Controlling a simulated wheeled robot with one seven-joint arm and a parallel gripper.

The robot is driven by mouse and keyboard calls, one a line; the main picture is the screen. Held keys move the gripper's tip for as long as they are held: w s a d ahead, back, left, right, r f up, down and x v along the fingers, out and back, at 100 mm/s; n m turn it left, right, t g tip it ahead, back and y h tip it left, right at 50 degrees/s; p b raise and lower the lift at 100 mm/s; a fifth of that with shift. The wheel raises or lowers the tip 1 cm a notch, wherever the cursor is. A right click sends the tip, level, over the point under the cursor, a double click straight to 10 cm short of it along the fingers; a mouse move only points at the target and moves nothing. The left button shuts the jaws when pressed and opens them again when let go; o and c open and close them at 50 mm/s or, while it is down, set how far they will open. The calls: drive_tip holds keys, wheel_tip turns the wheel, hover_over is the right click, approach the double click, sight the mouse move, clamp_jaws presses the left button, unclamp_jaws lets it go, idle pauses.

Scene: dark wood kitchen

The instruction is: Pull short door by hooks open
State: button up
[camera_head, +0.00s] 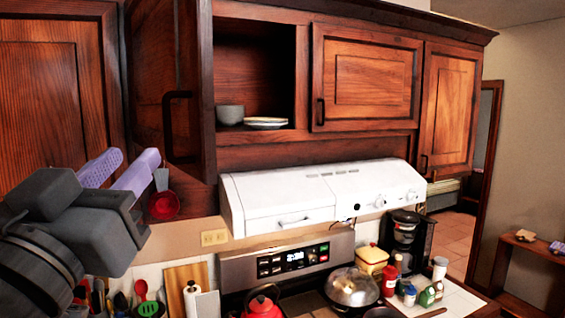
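A dark wood upper cabinet door (157,60) with a dark bar handle (167,125) stands swung out at the left of an open compartment. Inside the compartment (252,65) are a grey bowl (230,114) and stacked white plates (266,121). A red utensil (163,205) hangs below this door; any hooks are too small to make out. My gripper (134,156) has two purple fingers, apart with nothing visible between them. It is in front of the cabinets at left, left of and slightly below the handle. Contact with the door is not visible.
Closed cabinet doors flank the compartment at left (50,90) and right (367,78). A white range hood (280,203) juts out below. The stove holds a red kettle (262,305) and a pan (352,288). A coffee maker (405,238) and several bottles stand at right.

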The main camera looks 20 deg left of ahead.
drive_tip(key=b+v, duration=0.3)
drive_tip(key=v, duration=0.6)
drive_tip(key=shift+b, duration=0.4)
